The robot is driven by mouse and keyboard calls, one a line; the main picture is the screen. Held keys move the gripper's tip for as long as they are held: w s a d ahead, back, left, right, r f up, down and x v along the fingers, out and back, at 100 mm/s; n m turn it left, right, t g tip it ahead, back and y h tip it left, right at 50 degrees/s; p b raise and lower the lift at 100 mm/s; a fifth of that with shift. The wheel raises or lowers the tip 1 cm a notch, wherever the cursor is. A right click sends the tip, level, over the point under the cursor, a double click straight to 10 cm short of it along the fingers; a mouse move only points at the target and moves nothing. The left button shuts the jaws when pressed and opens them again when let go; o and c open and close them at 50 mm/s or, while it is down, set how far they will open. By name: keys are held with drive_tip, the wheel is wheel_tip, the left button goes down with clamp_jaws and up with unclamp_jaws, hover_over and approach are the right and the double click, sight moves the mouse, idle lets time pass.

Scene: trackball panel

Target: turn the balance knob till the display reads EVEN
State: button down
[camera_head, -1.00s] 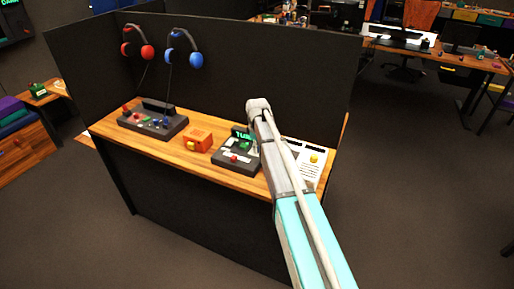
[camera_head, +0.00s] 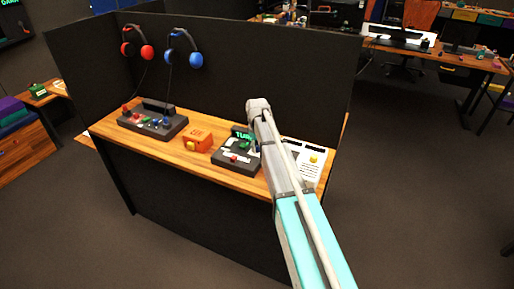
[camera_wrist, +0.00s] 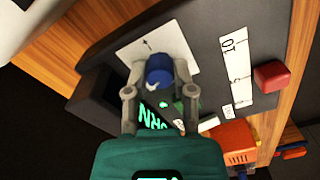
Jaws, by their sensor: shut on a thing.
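The dark panel (camera_head: 235,166) stands on the wooden desk, partly hidden behind my arm in the head view. Its display (camera_head: 241,134) shows green letters starting "TUR", with the rest covered; in the wrist view the lit display (camera_wrist: 160,116) is partly hidden by my gripper. The blue knob (camera_wrist: 158,70) sits in front of a white plate with a small dark mark (camera_wrist: 148,45). My gripper (camera_wrist: 158,82) is shut on this knob, one finger on each side. In the head view my gripper's fingertips are mostly hidden by the arm.
A red button (camera_wrist: 270,75) and a white scale marked 5 and 10 (camera_wrist: 234,70) lie beside the knob. An orange box (camera_head: 198,140) stands left of the panel, a white sheet (camera_head: 309,168) right. Another control box (camera_head: 152,125) and two headsets (camera_head: 183,50) are further left.

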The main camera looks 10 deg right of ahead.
drive_tip(key=shift+m, duration=1.4)
drive_tip(key=shift+c, duration=2.3)
unclamp_jaws()
drive_tip(key=shift+n, duration=0.4)
